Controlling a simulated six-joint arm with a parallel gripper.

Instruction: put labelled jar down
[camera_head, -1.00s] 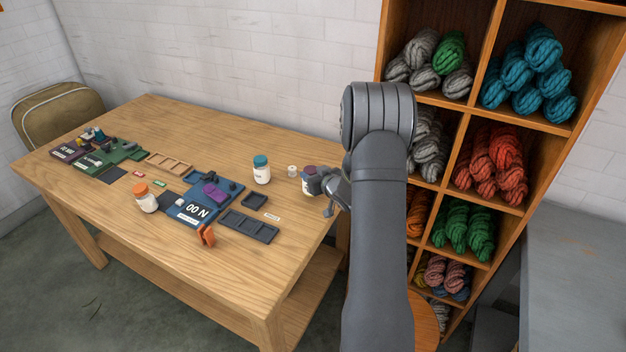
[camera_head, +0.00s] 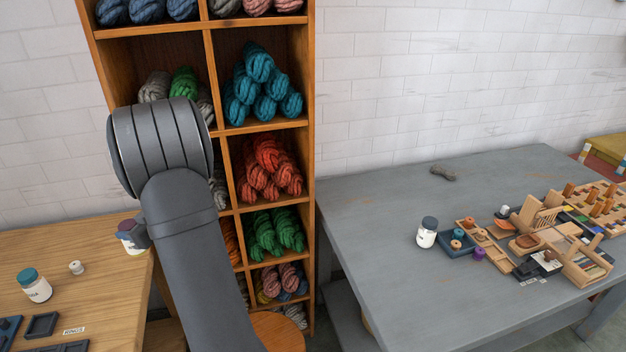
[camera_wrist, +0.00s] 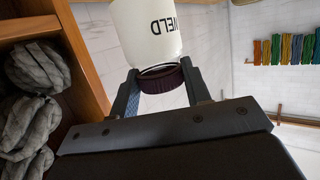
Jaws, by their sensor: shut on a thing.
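The labelled jar is white with a dark purple lid. Its body (camera_wrist: 147,32) fills the top of the wrist view, with dark letters that look like "WELD" upside down in the picture. My gripper (camera_wrist: 160,88) is shut on it, with one finger on each side of the lid. In the head view the jar (camera_head: 127,243) shows at the right edge of the wooden table, partly hidden by my gripper (camera_head: 139,236). I cannot tell whether its base touches the table.
A teal-lidded jar (camera_head: 35,287) and a small white spool (camera_head: 76,267) stand on the wooden table (camera_head: 85,245). A shelf of wool skeins (camera_head: 310,180) is behind my arm. The grey table (camera_head: 375,215) at right holds a dark-lidded jar (camera_head: 427,235) and wooden trays, with free room at its left.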

